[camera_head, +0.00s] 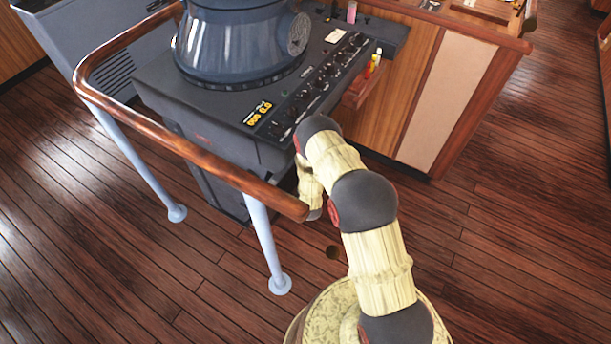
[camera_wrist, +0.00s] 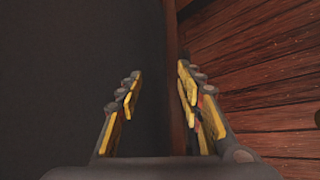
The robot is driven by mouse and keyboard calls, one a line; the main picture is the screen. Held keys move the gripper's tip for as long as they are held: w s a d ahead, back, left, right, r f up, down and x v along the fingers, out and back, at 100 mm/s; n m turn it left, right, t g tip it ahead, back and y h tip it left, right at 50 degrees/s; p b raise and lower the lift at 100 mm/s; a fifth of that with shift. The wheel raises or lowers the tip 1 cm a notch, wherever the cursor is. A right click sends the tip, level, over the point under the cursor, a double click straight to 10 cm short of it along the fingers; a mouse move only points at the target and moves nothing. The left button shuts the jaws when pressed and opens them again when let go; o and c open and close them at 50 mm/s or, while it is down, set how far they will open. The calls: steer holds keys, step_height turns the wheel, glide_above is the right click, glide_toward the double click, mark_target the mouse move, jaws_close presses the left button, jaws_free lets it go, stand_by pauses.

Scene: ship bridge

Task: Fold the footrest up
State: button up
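I cannot pick out a footrest for certain in either view. The dark console (camera_head: 215,150) stands at the centre of the head view, and its lower part is partly hidden by the handrail and my arm. In the wrist view, my gripper (camera_wrist: 158,84) is open, its yellow-padded fingers apart with nothing visibly held. A dark grey surface (camera_wrist: 70,70) fills the left side there. A narrow brown upright strip (camera_wrist: 174,110) shows between the fingers, near the right one; I cannot tell what it belongs to. In the head view my gripper is mostly hidden, low beside the console.
A wooden handrail (camera_head: 190,150) on pale blue posts (camera_head: 266,243) curves around the console's left and front, its end close to my arm. A wooden cabinet (camera_head: 425,95) stands behind on the right. The plank floor (camera_head: 510,230) at the right is clear.

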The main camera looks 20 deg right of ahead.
steer(key=p+v, duration=0.4)
steer(key=v, duration=0.5)
steer(key=shift+p, duration=0.4)
stand_by(0.4)
steer(key=shift+r, duration=0.1)
stand_by(0.6)
